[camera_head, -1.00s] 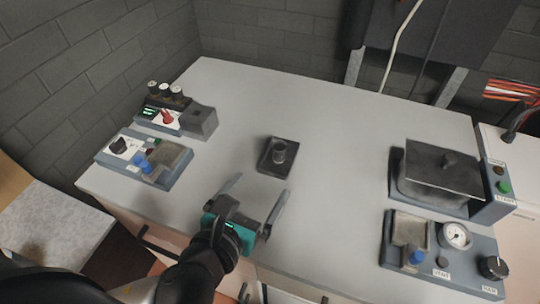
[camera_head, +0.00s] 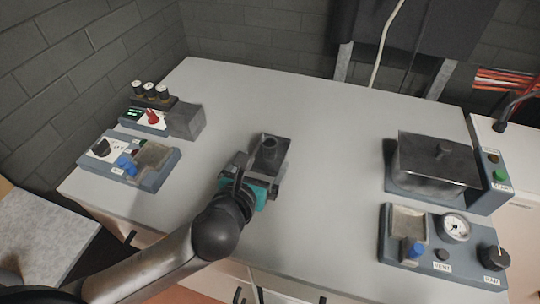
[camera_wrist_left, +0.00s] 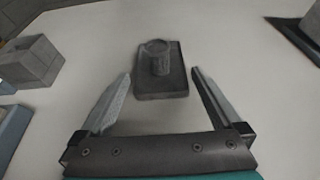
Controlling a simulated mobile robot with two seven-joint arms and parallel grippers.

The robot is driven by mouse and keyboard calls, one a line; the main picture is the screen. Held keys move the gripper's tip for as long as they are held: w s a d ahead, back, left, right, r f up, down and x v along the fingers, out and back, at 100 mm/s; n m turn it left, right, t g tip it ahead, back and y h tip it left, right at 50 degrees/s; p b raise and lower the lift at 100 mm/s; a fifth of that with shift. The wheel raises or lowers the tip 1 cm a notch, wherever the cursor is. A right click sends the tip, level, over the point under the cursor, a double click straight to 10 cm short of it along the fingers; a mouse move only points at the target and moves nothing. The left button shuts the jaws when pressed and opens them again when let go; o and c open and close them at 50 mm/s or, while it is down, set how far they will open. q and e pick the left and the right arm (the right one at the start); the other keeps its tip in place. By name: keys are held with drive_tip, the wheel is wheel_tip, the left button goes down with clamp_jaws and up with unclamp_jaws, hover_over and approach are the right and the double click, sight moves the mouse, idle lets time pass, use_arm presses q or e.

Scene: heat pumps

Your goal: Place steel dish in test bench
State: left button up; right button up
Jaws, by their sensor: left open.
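The cylinder (camera_wrist_left: 159,57) and plate (camera_wrist_left: 162,87) also show in the left wrist view, ahead of the fingers. My left gripper (camera_head: 260,164) is open and empty, its fingertips around the near end of the plate. Whether they touch it cannot be told. Which unit is the test bench is not readable. My right gripper is not in view.
A blue-grey unit (camera_head: 488,208) with a lidded dark box (camera_head: 438,165) stands at right. A gauge unit (camera_head: 468,273) is in front of it. Two control units (camera_head: 190,136) (camera_head: 83,160) stand at left. The table (camera_head: 325,170) between is clear.

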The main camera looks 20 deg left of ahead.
sight(268, 155)
use_arm(q)
drive_tip(key=b+x, duration=0.1)
drive_tip(key=x, duration=0.3)
drive_tip(key=shift+w, duration=0.3)
drive_tip(key=c, duration=0.6)
drive_tip(key=shift+r, duration=0.1)
drive_tip(key=c, duration=0.8)
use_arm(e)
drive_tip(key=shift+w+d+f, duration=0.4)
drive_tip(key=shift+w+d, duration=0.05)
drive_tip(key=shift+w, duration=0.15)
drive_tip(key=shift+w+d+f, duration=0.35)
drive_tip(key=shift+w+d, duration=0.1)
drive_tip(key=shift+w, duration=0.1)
